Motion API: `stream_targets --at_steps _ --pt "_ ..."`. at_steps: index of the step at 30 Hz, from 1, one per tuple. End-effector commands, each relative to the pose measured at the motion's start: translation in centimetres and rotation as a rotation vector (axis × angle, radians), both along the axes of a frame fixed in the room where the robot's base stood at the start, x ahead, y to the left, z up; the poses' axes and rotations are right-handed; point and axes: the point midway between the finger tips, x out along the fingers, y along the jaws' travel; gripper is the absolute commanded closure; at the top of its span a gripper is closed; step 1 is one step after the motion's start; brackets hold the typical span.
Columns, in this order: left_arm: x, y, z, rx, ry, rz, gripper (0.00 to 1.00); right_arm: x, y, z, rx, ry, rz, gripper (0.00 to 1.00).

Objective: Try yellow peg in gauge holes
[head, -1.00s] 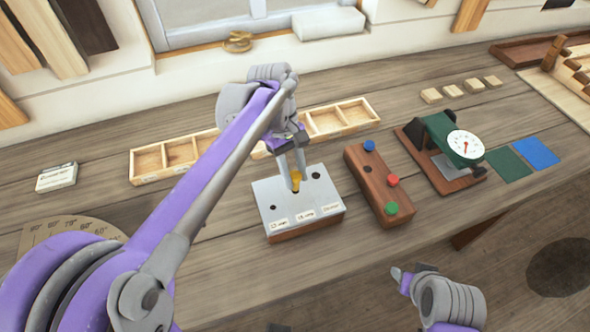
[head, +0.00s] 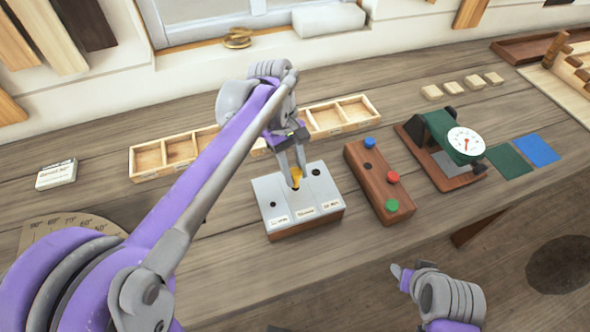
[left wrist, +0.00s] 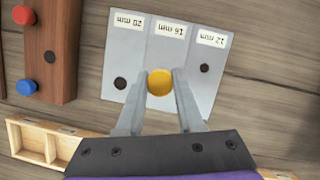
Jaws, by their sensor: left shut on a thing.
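My left gripper (head: 294,172) is shut on the yellow peg (head: 297,178), at the middle hole of the grey-topped gauge block (head: 270,188). In the left wrist view the round yellow top of the peg (left wrist: 160,82) sits between the two fingers (left wrist: 160,98), over the column labelled 16 mm, and covers its hole. The holes in the 20 mm and 12 mm columns are bare. How deep the peg is in the hole, if at all, I cannot tell. My right gripper (head: 398,274) is low in the head view, off the bench's front edge; its opening is unclear.
A wooden block with blue, red and green pegs (head: 378,182) stands right of the gauge. Beyond it are a dial gauge (head: 465,142) and green and blue squares (head: 536,151). A compartment tray (head: 181,153) lies behind. Bare bench lies left of the gauge.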

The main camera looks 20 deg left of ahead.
Motion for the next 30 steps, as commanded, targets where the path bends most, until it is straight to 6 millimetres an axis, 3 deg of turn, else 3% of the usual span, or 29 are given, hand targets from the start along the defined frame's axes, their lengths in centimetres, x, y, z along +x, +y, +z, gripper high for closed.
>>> stream_targets --at_steps 30 --pt "0.0 0.01 -0.91 0.0 0.0 0.0 1.0 -0.23 0.0 -0.66 0.0 0.004 0.0 0.5"
